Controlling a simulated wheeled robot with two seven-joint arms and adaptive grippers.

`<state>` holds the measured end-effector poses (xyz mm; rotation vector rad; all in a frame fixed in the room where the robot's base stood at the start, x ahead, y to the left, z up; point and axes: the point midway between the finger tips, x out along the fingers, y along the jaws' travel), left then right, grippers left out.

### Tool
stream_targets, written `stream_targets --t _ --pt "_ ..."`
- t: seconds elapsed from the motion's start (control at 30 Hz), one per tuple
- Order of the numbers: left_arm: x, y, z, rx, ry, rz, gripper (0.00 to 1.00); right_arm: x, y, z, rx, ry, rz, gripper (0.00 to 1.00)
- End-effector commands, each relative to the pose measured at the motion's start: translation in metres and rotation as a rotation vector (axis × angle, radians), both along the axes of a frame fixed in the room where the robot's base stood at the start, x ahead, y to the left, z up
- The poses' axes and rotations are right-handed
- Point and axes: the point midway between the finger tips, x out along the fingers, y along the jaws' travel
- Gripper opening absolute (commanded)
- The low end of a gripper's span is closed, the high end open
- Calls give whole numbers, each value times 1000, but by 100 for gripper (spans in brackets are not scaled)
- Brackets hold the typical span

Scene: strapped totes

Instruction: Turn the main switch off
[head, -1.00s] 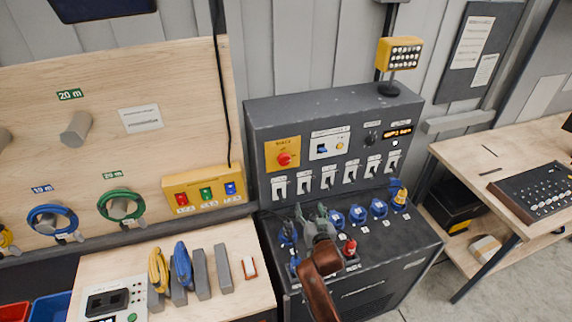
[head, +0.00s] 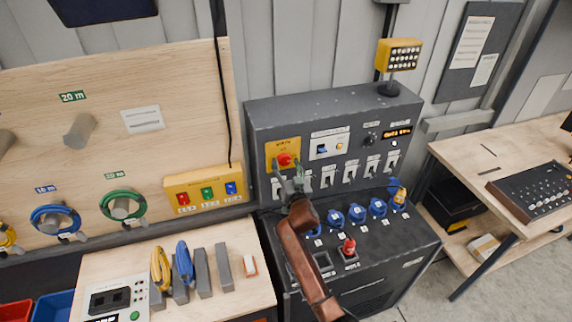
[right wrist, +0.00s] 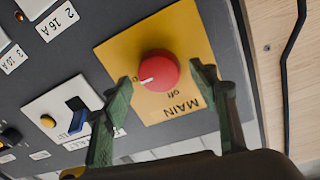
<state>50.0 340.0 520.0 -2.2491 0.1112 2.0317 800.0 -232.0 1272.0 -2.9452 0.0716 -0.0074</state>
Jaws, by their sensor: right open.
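The main switch is a red round knob (head: 284,159) on a yellow plate (head: 272,150) at the upper left of the dark panel's front. In the right wrist view the knob (right wrist: 165,67) has a white mark at its lower left edge. The plate (right wrist: 185,30) reads MAIN and off, upside down, and the mark is not at the word off. My right gripper (head: 287,170) is open at the knob. In the right wrist view its two green fingers (right wrist: 161,76) stand apart, one on either side of the knob, with gaps visible. My left gripper is not in view.
A row of white breaker switches (head: 328,178) lies below the main switch. A small panel with a blue switch (head: 322,149) is just right of it. Blue sockets (head: 357,213) and a red-tipped lever (head: 348,246) are on the lower console. A black cable (head: 224,110) hangs left.

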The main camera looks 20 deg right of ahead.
Motion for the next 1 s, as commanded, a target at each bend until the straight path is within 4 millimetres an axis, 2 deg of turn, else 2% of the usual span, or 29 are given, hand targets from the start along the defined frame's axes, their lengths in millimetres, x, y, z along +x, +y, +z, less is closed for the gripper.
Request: stream_targets --t 0.27,0.83,1.0 --pt "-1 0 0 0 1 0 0 1 0 0 0 0 0 53" --pt "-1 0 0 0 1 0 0 1 0 0 0 1 0 14" --pt "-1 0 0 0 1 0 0 1 0 0 -5 0 0 12"
